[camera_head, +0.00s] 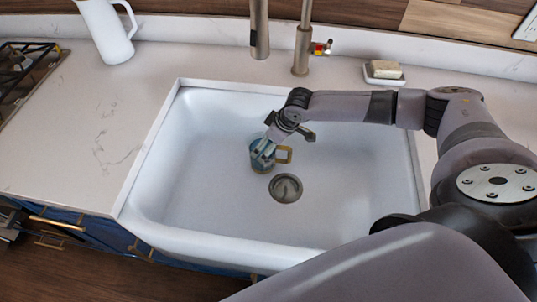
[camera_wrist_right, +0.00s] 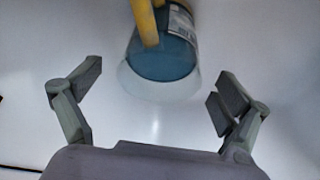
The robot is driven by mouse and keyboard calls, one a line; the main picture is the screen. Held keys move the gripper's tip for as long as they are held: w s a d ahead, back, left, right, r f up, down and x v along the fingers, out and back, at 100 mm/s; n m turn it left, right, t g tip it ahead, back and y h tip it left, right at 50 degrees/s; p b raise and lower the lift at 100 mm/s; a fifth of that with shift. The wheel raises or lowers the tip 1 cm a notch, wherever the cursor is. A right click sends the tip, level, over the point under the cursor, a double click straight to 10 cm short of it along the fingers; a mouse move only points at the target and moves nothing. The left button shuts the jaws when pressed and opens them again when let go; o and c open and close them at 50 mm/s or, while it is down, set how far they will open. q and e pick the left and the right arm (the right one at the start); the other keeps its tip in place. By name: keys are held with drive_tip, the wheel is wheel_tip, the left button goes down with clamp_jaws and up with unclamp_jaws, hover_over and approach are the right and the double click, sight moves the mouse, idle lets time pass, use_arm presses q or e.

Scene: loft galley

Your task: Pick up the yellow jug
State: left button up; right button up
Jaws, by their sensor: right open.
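The jug (camera_head: 263,158) stands in the white sink, left of the drain. It has a yellow handle on its right side and a blue and white body. My right gripper (camera_head: 279,138) is over the jug and hides part of its top. In the right wrist view the jug (camera_wrist_right: 165,57) shows its blue base and yellow handle. There the right gripper (camera_wrist_right: 158,88) is open, with its fingers spread and the jug ahead of the gap, apart from both fingers. My left gripper is not in view.
The sink (camera_head: 200,200) has raised walls around the jug, with a metal drain (camera_head: 286,188) beside it. A faucet (camera_head: 303,45) stands behind the sink. A soap dish (camera_head: 384,75) is at the back right. A white pitcher (camera_head: 107,30) and a stove (camera_head: 25,65) are at the left.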

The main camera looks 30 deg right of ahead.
sight(264, 149)
drive_tip(key=shift+p+x, duration=0.35)
drive_tip(key=shift+x, duration=2.45)
drive_tip(key=shift+s, duration=0.2)
drive_tip(key=shift+c, duration=0.5)
drive_tip(key=c, duration=1.7)
drive_tip(key=shift+w, duration=0.1)
drive_tip(key=shift+c, duration=1.2)
drive_tip(key=shift+r, duration=0.25)
